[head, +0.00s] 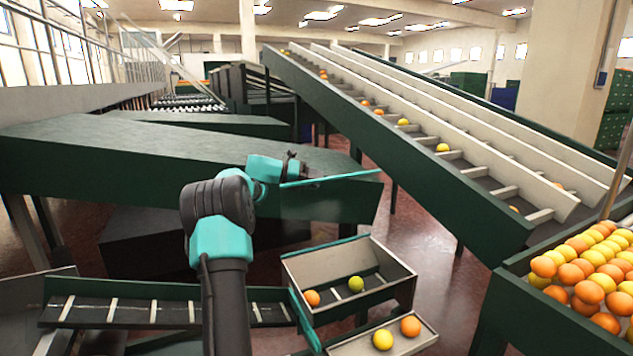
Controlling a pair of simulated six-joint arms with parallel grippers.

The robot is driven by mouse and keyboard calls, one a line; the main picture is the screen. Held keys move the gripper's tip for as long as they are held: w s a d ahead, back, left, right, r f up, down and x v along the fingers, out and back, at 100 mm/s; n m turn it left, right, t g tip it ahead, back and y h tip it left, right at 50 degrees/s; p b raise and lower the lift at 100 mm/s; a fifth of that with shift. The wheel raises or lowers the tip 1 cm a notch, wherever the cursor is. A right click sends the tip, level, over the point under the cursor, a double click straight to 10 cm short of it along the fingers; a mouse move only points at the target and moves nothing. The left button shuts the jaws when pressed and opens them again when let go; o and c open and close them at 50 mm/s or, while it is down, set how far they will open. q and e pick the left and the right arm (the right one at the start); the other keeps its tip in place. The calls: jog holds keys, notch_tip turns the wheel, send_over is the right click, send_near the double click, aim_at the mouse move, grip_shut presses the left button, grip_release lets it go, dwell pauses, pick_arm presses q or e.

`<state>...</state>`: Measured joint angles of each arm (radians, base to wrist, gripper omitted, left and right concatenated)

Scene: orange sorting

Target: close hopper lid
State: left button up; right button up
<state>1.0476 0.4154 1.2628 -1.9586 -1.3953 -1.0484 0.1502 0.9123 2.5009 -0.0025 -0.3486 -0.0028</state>
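The hopper (392,295) is a pale-walled, dark-edged box at lower centre. An orange and a yellow-green fruit lie inside, and its top is uncovered. A thin teal bar (345,178) is above and behind it, and another teal strip runs along its back rim. They look like the top and bottom edges of a see-through lid standing raised, but the panel is hard to make out. My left gripper (305,172) is at the left end of the upper bar. Its fingers are small and dark, so contact and grip are unclear. My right gripper is out of view.
A small tray (428,343) with two fruits sits at the hopper's front. A belt with pale slats (170,312) lies at left. A sloping conveyor (440,165) carries fruit at right, beside a full green bin (530,310). Red floor shows between them.

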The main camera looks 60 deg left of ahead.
pick_arm(q)
jog(key=shift+w+d+f, duration=0.1)
jog(key=shift+w+d, duration=0.05)
jog(key=shift+w, duration=0.1)
jog(key=shift+c, duration=0.4)
jog(key=shift+f, duration=0.1)
grip_shut()
